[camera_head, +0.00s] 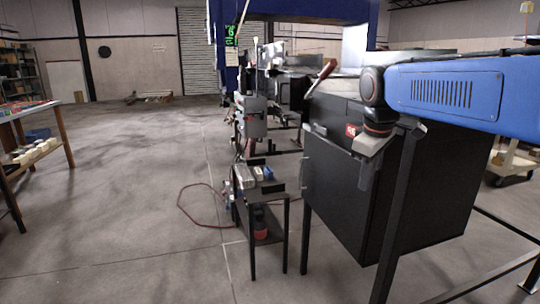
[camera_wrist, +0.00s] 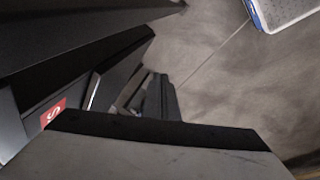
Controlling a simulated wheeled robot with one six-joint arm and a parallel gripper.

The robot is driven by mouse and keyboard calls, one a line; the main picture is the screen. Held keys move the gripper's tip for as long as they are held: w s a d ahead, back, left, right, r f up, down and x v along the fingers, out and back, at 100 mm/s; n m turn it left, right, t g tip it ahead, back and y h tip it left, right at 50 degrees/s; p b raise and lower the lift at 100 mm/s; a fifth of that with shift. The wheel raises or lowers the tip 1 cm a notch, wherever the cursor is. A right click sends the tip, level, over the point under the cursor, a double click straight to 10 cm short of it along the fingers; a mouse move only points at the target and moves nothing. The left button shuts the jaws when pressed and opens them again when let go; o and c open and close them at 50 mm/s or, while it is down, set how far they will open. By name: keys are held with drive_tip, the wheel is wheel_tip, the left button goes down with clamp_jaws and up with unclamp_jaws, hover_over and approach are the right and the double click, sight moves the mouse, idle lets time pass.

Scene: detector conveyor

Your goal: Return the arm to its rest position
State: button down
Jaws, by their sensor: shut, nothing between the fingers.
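My gripper (camera_head: 366,186) hangs at the end of my blue arm on the right of the head view. It points down in front of the dark cabinet of the conveyor machine (camera_head: 335,190) and looks shut and empty. I cannot tell whether it touches the cabinet.
A black metal post (camera_head: 397,215) stands close by my gripper. A small black stand (camera_head: 262,200) with boxes is left of the cabinet. A red hose (camera_head: 190,215) lies on the floor. A wooden table (camera_head: 60,140) stands far left.

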drive_tip(key=s+d+f+m, duration=0.2)
drive_tip(key=s+f+m, duration=0.2)
drive_tip(key=s+f, duration=0.5)
drive_tip(key=s+d+f+m+t, duration=0.1)
drive_tip(key=s+f+m, duration=0.3)
drive_tip(key=s+f, duration=0.5)
drive_tip(key=s+d, duration=0.1)
drive_tip(key=s, duration=0.6)
drive_tip(key=shift+s+m+t+y, duration=0.15)
drive_tip(key=shift+m+t+y, duration=0.15)
drive_tip(key=shift+m, duration=0.1)
